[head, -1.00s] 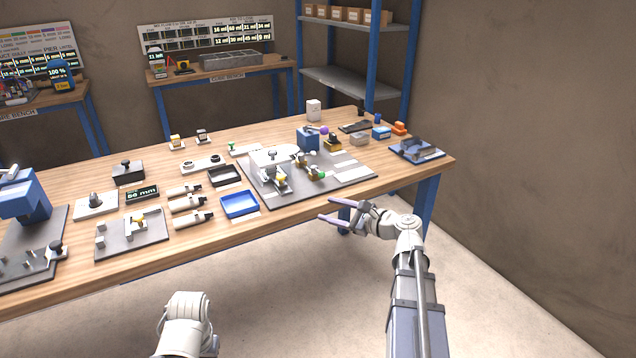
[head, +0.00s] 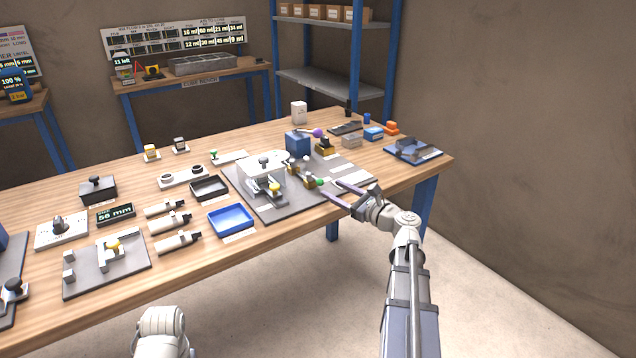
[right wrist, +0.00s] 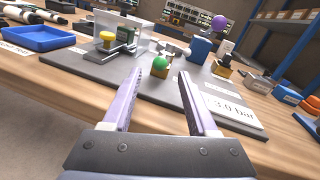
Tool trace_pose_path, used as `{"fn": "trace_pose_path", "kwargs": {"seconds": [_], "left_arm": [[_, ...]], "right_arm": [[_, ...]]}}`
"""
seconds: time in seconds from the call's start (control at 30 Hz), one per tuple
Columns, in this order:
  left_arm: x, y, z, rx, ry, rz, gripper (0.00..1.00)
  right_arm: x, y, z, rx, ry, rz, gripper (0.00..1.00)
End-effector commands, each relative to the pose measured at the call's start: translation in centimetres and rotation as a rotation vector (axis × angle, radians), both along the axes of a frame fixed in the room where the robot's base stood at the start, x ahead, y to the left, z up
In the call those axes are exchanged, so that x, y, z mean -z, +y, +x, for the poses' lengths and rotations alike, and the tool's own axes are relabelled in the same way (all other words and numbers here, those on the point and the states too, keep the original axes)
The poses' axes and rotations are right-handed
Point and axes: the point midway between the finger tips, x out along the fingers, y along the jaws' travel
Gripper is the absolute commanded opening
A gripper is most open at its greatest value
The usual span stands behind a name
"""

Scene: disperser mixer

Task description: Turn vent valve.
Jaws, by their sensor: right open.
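A grey plate (head: 275,212) on the wooden table carries a clear box (right wrist: 108,33), brass fittings and small valves. A green knob (right wrist: 160,63) on a brass fitting stands near the plate's front edge; it also shows in the head view (head: 320,182). A yellow knob (right wrist: 125,35) sits by the box. Which knob is the vent valve I cannot tell. My right gripper (head: 330,187) is open and empty, its fingertips at the plate's front edge. In the right wrist view the green knob lies just beyond and between the fingers (right wrist: 157,82). My left gripper is out of view.
A "3.0 bar" label (right wrist: 232,108) lies right of the fingers. A blue tray (head: 231,218) stands left of the plate. A blue block (head: 297,142) and a purple ball (head: 318,132) stand behind. The floor before the table is clear.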

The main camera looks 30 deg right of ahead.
Motion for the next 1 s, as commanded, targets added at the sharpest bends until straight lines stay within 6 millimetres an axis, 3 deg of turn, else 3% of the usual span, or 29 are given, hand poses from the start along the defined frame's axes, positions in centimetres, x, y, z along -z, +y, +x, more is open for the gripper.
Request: {"fn": "trace_pose_path", "kwargs": {"seconds": [0.2, 0.4, 0.8, 1.0], "left_arm": [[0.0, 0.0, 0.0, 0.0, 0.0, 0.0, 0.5], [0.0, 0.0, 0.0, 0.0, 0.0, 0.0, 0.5], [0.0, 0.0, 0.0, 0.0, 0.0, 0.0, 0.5], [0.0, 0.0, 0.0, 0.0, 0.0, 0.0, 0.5]], "right_arm": [[0.0, 0.9, 3.6, -0.002, 0.0, -0.001, 0.59], [0.0, 1.5, 5.7, -0.002, 0.0, -0.001, 0.59], [0.0, 1.8, 6.3, 0.0, 0.001, -0.001, 0.59], [0.0, 1.8, 6.3, 0.0, 0.001, -0.001, 0.39]]}}
